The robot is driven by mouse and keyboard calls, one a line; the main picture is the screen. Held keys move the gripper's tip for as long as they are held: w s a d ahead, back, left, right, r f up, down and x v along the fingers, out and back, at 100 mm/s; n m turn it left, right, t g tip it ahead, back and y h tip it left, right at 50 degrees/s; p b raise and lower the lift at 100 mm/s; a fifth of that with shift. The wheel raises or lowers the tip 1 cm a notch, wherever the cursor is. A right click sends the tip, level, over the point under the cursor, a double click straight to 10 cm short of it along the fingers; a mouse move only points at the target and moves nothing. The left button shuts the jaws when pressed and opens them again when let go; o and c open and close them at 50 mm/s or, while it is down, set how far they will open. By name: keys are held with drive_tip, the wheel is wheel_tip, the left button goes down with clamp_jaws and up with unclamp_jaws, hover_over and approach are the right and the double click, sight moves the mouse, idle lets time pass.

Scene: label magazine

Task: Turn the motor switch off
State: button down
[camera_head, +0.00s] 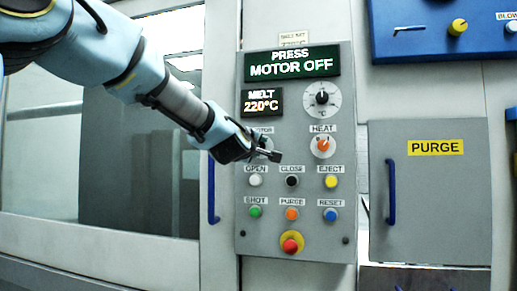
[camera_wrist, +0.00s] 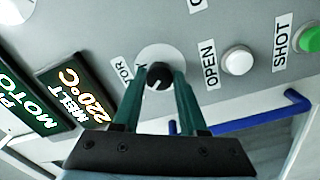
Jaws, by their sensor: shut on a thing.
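The motor switch is a black rotary knob on a pale round plate, seen in the wrist view (camera_wrist: 159,76) between my gripper's fingertips. Its label is partly covered and ends in "TOR". In the head view my gripper (camera_head: 272,152) hides the knob and most of the motor label (camera_head: 264,130). My gripper (camera_wrist: 160,80) is shut on the motor switch, one green finger on each side. The display (camera_head: 292,64) at the top of the panel reads "PRESS MOTOR OFF".
The grey panel (camera_head: 343,215) also carries a heat knob (camera_head: 323,147), several push buttons and a red emergency stop button (camera_head: 291,243). A melt display (camera_head: 262,103) reads 220°C. A blue handle (camera_head: 211,188) is left of the panel. A purge door (camera_head: 430,215) is at right.

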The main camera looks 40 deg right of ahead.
drive_tip(key=shift+c, duration=2.2)
unclamp_jaws()
drive_tip(key=shift+a, duration=0.1)
drive_tip(key=b+v, duration=0.3)
drive_tip(key=v, duration=0.7)
drive_tip(key=shift+s+a+b, duration=0.2)
drive_tip(key=shift+a+b, duration=0.05)
drive_tip(key=shift+b, duration=0.05)
drive_tip(key=shift+f, duration=0.1)
